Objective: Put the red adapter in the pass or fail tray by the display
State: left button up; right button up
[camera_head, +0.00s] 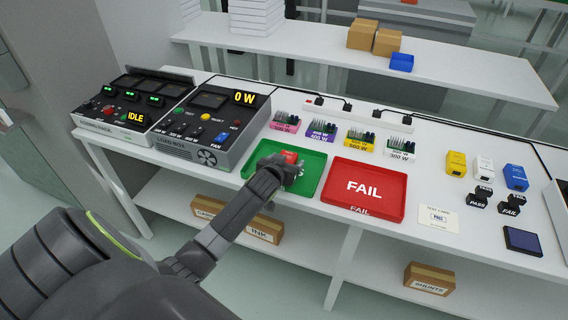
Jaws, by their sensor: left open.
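The red adapter (290,156) is at the green tray (312,178), partly hidden by my left gripper (292,166). My left gripper is open, over the green tray and right at the adapter. I cannot tell whether a finger touches it. The red tray (364,188) marked FAIL lies to the right and is empty. The load box display (244,98) reads 0 W, and the box to its left (136,118) reads IDLE. My right gripper is not in view.
Boards with colored bases (285,122) and a power strip (345,108) stand behind the trays. Yellow, white and blue adapters (484,166), PASS and FAIL stamps (479,200) and a card (438,218) are at right. A shelf below holds boxes (430,278).

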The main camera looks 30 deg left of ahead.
pick_arm(q)
jog(key=v, duration=1.2)
dwell(0.4)
jog(key=s+d+f+m+g, duration=0.1)
jog(key=s+d+f+g, duration=0.15)
jog(key=s, duration=0.65)
jog(key=s+d+f+g+h, duration=0.15)
jog(key=s+g, duration=0.25)
jog(key=s, duration=0.5)
jog(key=s+d+f+m+g, duration=0.1)
jog(key=s+f+g, duration=0.15)
jog(key=s, duration=0.65)
notch_tip(320, 180, down, 26)
jog(key=s+a+g, duration=0.1)
jog(key=g, duration=0.1)
jog(key=s+d+f, duration=0.1)
jog(key=s+f, duration=1.3)
jog(key=s, duration=0.1)
jog(key=shift+f+g, duration=0.2)
jog(key=shift+g, duration=0.2)
